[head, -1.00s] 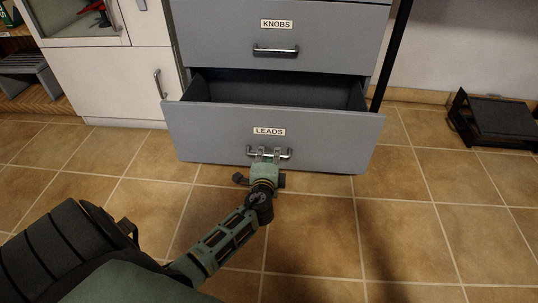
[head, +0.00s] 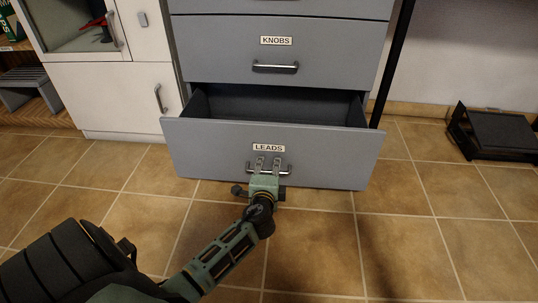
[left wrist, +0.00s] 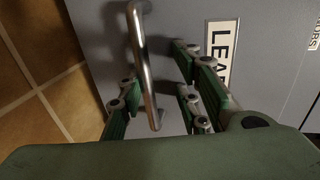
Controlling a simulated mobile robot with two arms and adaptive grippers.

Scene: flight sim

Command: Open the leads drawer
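The leads drawer (head: 320,155) is the low grey drawer with a LEADS label (head: 268,147). It stands pulled out, with its dark empty-looking inside showing behind the front. Its metal bar handle (head: 287,169) also shows in the left wrist view (left wrist: 146,65). My left gripper (head: 268,163) is at this handle. In the left wrist view its fingers are spread on both sides of the bar, with gaps between bar and fingers, so it looks open around the handle. My right gripper is not in view.
The closed KNOBS drawer (head: 335,55) sits above. A white cabinet (head: 105,95) stands at left. A black tray-like object (head: 500,133) lies on the floor at right. The tiled floor (head: 400,225) before the drawer is clear apart from my arm.

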